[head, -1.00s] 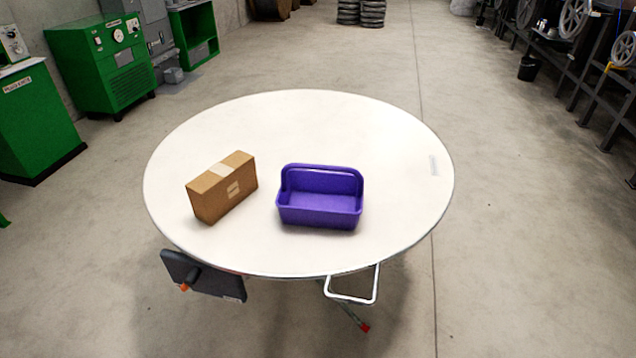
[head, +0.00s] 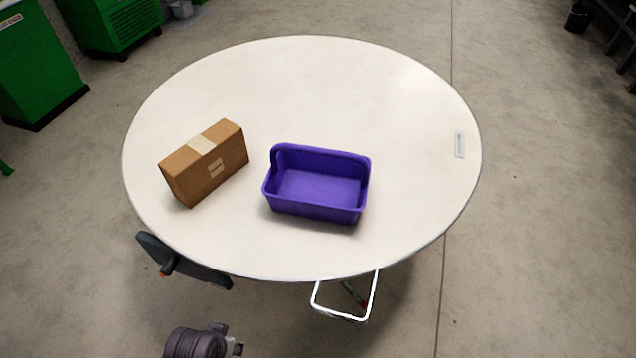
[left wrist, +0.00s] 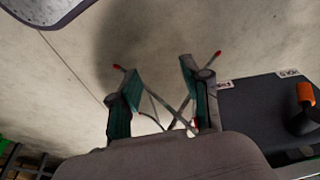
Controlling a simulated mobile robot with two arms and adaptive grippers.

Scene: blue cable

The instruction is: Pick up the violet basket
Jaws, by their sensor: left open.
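The violet basket (head: 315,213) stands upright and empty on the round white table (head: 400,110), near the front of its middle. Its raised handle side faces the back. My left arm shows at the bottom edge of the head view, with the gripper (head: 232,347) only partly visible, below the table's front edge and well apart from the basket. In the left wrist view my left gripper (left wrist: 159,70) is open and empty, its two fingers spread over the floor. The basket is not in that view. My right gripper is not in view.
A brown cardboard box (head: 208,168) stands left of the basket with a gap between. A dark panel (head: 185,262) and a white bent frame (head: 345,315) stick out by the table's front edge. The table's right and back areas are clear apart from a small label (head: 459,144).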

